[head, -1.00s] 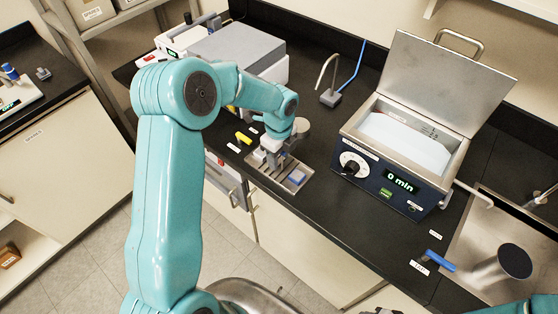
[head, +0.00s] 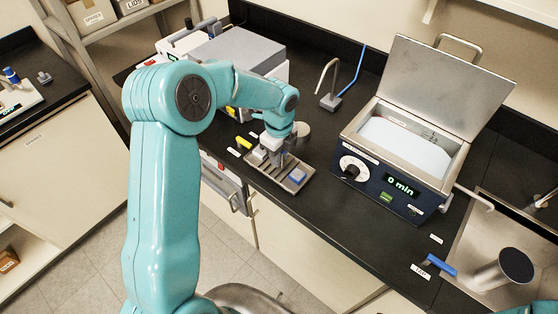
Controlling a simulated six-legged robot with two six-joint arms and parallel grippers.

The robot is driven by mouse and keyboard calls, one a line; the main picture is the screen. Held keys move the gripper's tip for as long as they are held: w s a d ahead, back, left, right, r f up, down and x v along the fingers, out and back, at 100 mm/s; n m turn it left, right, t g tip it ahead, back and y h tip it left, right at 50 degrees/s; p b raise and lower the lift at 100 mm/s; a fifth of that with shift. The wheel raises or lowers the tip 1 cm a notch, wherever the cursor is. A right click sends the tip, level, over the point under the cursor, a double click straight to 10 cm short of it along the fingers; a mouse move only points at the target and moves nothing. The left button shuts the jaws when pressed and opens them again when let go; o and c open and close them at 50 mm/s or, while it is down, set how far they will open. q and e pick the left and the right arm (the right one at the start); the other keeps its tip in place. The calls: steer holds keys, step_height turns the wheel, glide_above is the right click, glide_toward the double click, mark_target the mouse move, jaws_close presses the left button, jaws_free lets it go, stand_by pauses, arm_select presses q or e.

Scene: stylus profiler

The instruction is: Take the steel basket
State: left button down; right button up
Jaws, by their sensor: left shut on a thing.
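The steel basket (head: 296,187) is a shallow slotted tray near the front edge of the black counter, left of the bath. The fingertips are small and partly hidden by the wrist. The basket looks level and very slightly above the counter, though the gap is hard to judge. My right gripper is not in view.
An open-lidded bath (head: 385,190) reading 0 min, with pale liquid, stands right of the basket. A sink (head: 480,235) lies farther right, with a blue-handled item (head: 440,264) before it. A grey instrument (head: 235,48) stands behind. Bare counter lies between basket and bath.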

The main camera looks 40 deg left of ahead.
arm_select(q)
step_height(320, 180, up, 18)
steer(key=b, duration=0.1)
steer(key=shift+f, duration=0.2)
